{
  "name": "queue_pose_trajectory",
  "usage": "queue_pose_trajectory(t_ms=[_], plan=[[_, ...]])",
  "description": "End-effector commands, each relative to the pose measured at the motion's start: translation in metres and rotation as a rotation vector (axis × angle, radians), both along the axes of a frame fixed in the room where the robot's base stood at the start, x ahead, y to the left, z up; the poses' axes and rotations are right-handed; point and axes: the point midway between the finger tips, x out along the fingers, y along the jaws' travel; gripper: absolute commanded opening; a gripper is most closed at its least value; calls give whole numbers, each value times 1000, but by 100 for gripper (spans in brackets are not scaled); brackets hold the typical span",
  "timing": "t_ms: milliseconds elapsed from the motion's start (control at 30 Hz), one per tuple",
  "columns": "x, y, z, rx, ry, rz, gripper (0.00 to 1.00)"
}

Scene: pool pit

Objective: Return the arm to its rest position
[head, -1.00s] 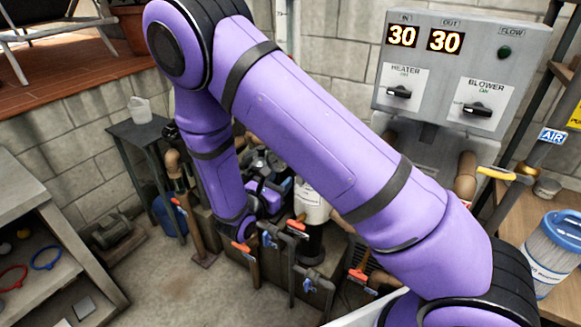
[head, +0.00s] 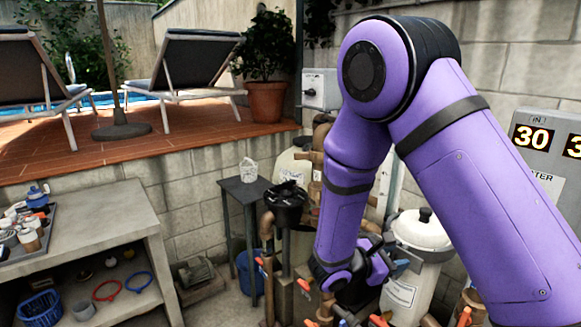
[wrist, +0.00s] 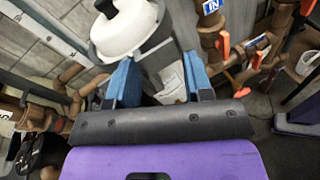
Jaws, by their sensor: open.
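My purple arm is bent at a high elbow on the right of the head view, with its forearm hanging down. My gripper (head: 392,262) is at the lower end of the forearm, small and partly hidden, in front of a white filter tank (head: 413,285). In the wrist view my gripper (wrist: 160,80) shows two blue fingers spread apart with nothing held between them. The white domed lid of a tank (wrist: 125,27) lies just beyond the fingers; I cannot tell the exact gap.
Pipes and orange-handled valves (wrist: 224,45) crowd around the gripper. A small dark table (head: 240,188) and a black-lidded pump pot (head: 287,205) stand left of the arm. A concrete bench (head: 110,225) is at left. A control box (head: 545,150) hangs at right. Bare floor shows between.

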Motion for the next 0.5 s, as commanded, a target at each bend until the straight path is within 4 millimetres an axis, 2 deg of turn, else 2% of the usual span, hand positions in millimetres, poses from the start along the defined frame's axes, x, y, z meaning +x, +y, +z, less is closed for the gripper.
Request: queue_pose_trajectory(t_ms=[33,100,500], plan=[[-5,-9,15,49,-27,-54,47],[-15,-20,31,111,-56,-125,47],[-79,-63,105,493,-248,-492,47]])
